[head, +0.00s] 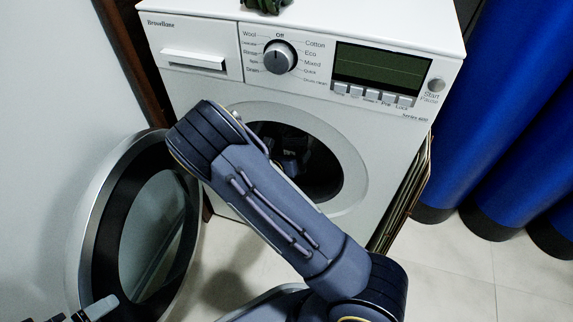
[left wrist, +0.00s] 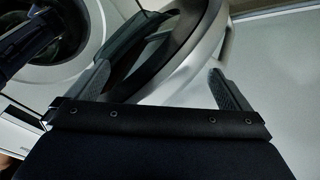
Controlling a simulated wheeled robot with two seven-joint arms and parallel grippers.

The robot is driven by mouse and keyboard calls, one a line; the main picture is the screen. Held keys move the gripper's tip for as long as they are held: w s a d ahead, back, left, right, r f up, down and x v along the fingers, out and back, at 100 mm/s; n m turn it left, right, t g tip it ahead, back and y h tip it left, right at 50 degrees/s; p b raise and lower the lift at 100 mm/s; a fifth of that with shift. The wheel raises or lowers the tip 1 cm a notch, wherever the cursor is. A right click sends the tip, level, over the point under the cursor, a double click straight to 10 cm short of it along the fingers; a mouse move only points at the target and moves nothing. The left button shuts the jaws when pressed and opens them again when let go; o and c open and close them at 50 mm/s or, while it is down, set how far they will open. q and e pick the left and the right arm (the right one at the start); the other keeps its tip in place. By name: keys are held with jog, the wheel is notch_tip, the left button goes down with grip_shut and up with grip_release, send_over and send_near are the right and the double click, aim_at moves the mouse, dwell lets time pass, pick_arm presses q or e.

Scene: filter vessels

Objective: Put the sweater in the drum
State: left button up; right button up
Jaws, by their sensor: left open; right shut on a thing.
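The drum (head: 328,182) is a dark round opening in the front of a white washing machine. Its round door (head: 103,205) stands swung open to the left. My right arm crosses in front of the machine, and my right gripper (head: 290,162) is inside the drum opening. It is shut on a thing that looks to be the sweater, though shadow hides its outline. My left gripper (head: 95,310) is low at the left, by the door's lower edge. In the left wrist view, my left gripper (left wrist: 160,72) is open, with the door's rim (left wrist: 190,50) showing between and beyond its fingers.
The washing machine (head: 200,25) has a dial and a display on its front. A dark green thing (head: 265,5) on its top is cut off by the frame. Blue cylinders (head: 500,110) stand at the right. A pale wall (head: 50,90) is at the left. Tiled floor (head: 450,270) shows at lower right.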

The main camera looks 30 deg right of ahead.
jog(key=w+d, duration=0.4)
jog(key=shift+d+f+b, duration=0.25)
jog(key=shift+f+b, duration=0.1)
jog(key=shift+f, duration=0.05)
jog(key=o, duration=1.2)
jog(key=shift+c, duration=0.2)
jog(key=p+v, duration=0.3)
jog(key=v, duration=0.4)
jog(key=shift+s+a+r, duration=0.15)
jog(key=shift+s+a, duration=0.15)
jog(key=shift+a, duration=0.1)
